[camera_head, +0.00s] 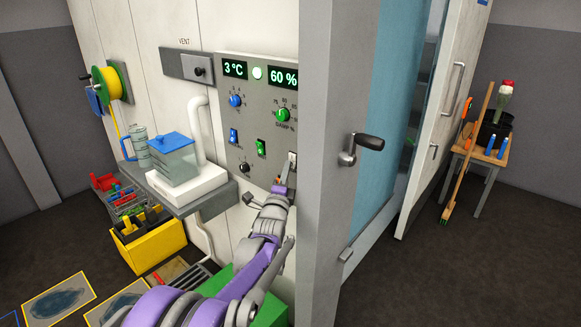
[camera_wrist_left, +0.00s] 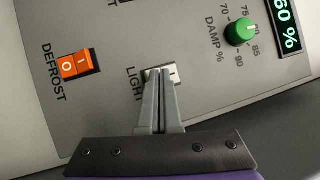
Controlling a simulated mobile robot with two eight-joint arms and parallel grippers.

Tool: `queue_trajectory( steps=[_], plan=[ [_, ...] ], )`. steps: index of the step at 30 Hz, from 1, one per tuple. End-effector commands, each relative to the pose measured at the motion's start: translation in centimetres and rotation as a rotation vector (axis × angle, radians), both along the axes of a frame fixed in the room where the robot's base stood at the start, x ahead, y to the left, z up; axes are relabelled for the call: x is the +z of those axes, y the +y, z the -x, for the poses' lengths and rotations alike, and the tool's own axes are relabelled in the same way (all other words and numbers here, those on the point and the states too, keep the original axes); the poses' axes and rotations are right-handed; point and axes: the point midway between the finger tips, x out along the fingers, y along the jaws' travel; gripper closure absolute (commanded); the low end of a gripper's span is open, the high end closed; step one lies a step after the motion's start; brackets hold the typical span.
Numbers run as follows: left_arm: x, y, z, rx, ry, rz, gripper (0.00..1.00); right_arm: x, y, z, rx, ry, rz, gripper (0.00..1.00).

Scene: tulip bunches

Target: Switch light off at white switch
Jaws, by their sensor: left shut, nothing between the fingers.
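The white switch (camera_head: 293,157) is on the right side of the grey control panel (camera_head: 263,200). In the left wrist view the white switch (camera_wrist_left: 174,71), beside the word LIGHT, is partly hidden behind my fingertips. My left gripper (camera_head: 284,181) reaches up to the panel just below it. In the wrist view my left gripper (camera_wrist_left: 160,76) is shut and empty, its tips over the switch's face. I cannot tell whether they touch it, nor which way the rocker is tipped. My right gripper is not in view.
An orange DEFROST switch (camera_wrist_left: 77,65) is left of the fingers, and a green DAMP knob (camera_wrist_left: 240,31) is to the upper right. A grey door post with a black handle (camera_head: 368,142) stands close right of the panel. A grey shelf (camera_head: 208,199) juts out at left.

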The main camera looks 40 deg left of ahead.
Motion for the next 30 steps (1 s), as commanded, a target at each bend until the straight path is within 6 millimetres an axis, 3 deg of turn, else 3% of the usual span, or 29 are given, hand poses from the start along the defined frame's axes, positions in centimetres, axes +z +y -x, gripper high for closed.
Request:
queue_trajectory(
  steps=[17,30],
  plan=[
    [-0.1,0.0,-0.3,0.0,0.0,0.0,1.0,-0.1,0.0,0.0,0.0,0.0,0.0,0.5],
    [0.5,0.1,1.2,0.0,0.0,0.0,1.0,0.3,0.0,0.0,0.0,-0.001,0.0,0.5]
  ],
)
